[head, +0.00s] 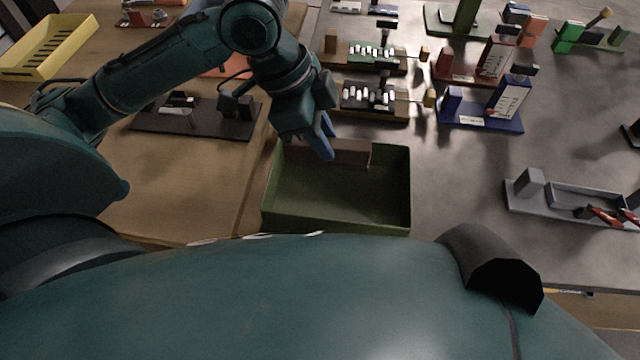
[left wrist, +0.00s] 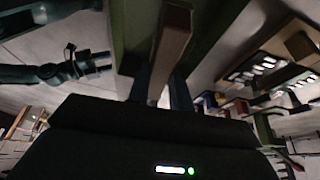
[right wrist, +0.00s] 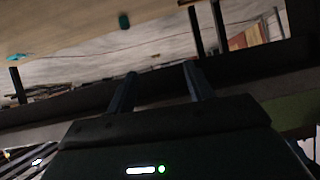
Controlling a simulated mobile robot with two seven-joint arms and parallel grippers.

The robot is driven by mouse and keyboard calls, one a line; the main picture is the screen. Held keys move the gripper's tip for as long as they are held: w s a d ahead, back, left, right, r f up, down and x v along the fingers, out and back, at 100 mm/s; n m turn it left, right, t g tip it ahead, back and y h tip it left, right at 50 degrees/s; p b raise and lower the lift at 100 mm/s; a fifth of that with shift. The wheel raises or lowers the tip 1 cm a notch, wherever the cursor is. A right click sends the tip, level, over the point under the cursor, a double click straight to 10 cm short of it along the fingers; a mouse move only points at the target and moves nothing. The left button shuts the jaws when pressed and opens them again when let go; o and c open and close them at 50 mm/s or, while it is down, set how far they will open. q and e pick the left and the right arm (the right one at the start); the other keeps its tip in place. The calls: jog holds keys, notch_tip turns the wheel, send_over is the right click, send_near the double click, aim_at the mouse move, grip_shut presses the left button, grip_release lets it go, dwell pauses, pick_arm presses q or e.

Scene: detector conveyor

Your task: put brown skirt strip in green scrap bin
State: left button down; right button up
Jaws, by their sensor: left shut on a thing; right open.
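The brown skirt strip (head: 350,152) is in my left gripper (head: 318,148), whose blue fingers are shut on it. In the head view it lies across the far end of the green scrap bin (head: 335,205), along the inside of the far wall; I cannot tell whether it touches the floor of the bin. In the left wrist view the strip (left wrist: 170,45) runs away from between the fingers of the left gripper (left wrist: 160,88). My right gripper (right wrist: 161,88) is open and empty in the right wrist view; the head view does not show it.
Left of the bin, a black fixture (head: 200,120) stands on the wooden table (head: 170,185), with a yellow tray (head: 48,48) at the far left. On the grey table right of the bin stand a blue fixture (head: 483,118) and a grey tray fixture (head: 560,205). Grey surface between them is clear.

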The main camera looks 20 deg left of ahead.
pick_arm(q)
jog(key=shift+a+f, duration=0.1)
jog(key=shift+a, duration=0.25)
notch_tip(320, 180, down, 5)
jog(key=shift+f+b, duration=0.2)
jog(key=shift+b, duration=0.25)
jog(key=shift+f, duration=2.15)
pick_arm(e)
jog(key=shift+w+a+f+y, duration=0.1)
jog(key=shift+a+y, duration=0.2)
jog(key=shift+a, duration=0.35)
pick_arm(q)
jog(key=shift+f, duration=0.1)
jog(key=c, duration=1.3)
grip_release()
jog(key=shift+o, duration=0.2)
pick_arm(e)
jog(key=shift+d+f, duration=0.1)
jog(key=shift+f, duration=0.05)
pick_arm(q)
jog(key=p+v, duration=0.1)
jog(key=v, duration=1.1)
pick_arm(e)
jog(key=shift+d+r, duration=0.2)
